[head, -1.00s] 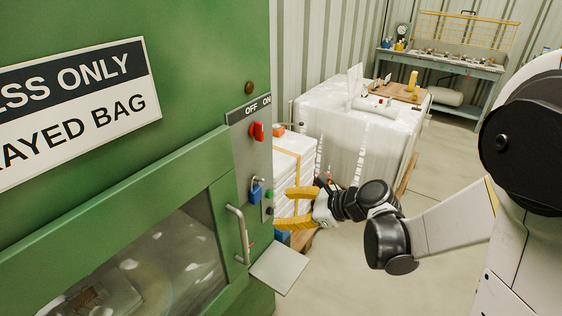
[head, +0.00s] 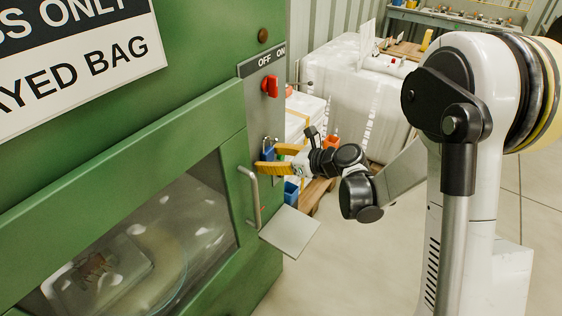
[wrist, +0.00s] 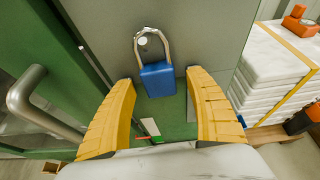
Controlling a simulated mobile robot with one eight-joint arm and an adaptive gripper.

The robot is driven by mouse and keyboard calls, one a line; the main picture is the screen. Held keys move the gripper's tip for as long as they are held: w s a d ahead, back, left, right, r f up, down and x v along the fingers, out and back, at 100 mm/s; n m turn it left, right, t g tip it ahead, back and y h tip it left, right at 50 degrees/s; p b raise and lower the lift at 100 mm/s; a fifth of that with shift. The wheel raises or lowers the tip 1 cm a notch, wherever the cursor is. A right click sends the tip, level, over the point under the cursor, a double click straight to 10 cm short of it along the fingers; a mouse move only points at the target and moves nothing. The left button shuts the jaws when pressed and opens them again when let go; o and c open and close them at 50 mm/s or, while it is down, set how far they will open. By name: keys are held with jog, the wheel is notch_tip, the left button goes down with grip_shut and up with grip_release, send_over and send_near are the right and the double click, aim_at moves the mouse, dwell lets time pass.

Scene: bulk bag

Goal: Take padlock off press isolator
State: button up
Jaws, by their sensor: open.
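The blue padlock (wrist: 158,79) hangs by its steel shackle on the grey panel of the green press. In the wrist view it sits between and just beyond the tips of my gripper's yellow fingers (wrist: 161,75), which are spread apart. In the head view the padlock (head: 267,153) is partly covered by my gripper (head: 276,158), which reaches it from the right. The red isolator switch (head: 270,86) is above it, under the OFF and ON label. I cannot tell whether a finger touches the padlock.
A metal door handle (head: 250,196) stands close to the left of my gripper, also in the wrist view (wrist: 40,105). A grey shelf plate (head: 289,231) juts out below. White wrapped stacks (head: 345,90) stand behind on the right. Open floor lies to the right.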

jog(key=shift+w+a+f, duration=0.1)
jog(key=shift+w+a, duration=0.05)
jog(key=shift+a, duration=0.05)
jog(key=c, duration=1.3)
jog(key=shift+r+p, duration=0.5)
jog(key=shift+r, duration=0.35)
jog(key=shift+d, duration=0.1)
